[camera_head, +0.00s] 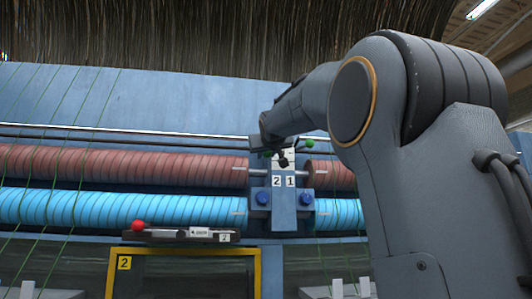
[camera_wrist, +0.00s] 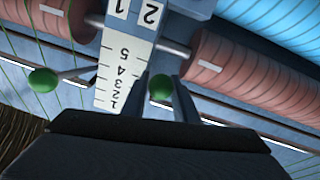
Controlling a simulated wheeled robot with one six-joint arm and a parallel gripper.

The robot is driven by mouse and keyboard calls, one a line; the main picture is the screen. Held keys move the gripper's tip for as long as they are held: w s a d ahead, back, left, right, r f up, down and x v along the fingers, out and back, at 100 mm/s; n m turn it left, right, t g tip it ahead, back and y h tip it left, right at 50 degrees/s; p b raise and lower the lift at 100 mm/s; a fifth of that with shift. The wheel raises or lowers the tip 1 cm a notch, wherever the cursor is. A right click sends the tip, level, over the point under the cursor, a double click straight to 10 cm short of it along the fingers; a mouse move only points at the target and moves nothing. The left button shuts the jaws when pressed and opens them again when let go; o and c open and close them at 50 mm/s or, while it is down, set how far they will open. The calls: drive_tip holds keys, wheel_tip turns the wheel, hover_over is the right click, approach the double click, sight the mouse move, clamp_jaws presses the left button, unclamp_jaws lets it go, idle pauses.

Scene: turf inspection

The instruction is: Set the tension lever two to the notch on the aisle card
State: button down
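The number plates 2 (camera_head: 276,181) and 1 (camera_head: 290,181) sit below a pale scale on the central blue bracket. The wrist view shows them upside down, with the white scale (camera_wrist: 122,72) marked 1 to 5. The green ball of lever two (camera_wrist: 160,87), on the plate-2 side, lies between the fingertips of my gripper (camera_wrist: 162,88). I cannot tell whether the fingers press on it. Lever one's green ball (camera_wrist: 43,80) stands out on the other side; it also shows in the head view (camera_head: 309,143). Lever two's rod is mostly hidden. No aisle card is identifiable.
Red rolls (camera_head: 120,164) and bright blue rolls (camera_head: 120,207) flank the bracket, with two blue knobs (camera_head: 262,198) (camera_head: 306,198) on it. A red-ended bar (camera_head: 170,236) with small labels lies below, above a yellow frame (camera_head: 180,251) marked 2. Green strands cross the rolls.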

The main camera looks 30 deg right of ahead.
drive_tip(key=shift+f+b, duration=0.15)
drive_tip(key=shift+b, duration=0.3)
drive_tip(key=shift+t, duration=0.5)
drive_tip(key=f+b, duration=0.1)
drive_tip(key=b, duration=0.1)
drive_tip(key=w+f+b, duration=0.1)
drive_tip(key=b, duration=0.2)
drive_tip(key=w+f+b, duration=0.1)
drive_tip(key=f+b, duration=0.1)
drive_tip(key=b, duration=0.1)
drive_tip(key=shift+d, duration=0.3)
drive_tip(key=shift+r, duration=0.1)
drive_tip(key=c, duration=1.5)
unclamp_jaws()
drive_tip(key=shift+o, duration=0.2)
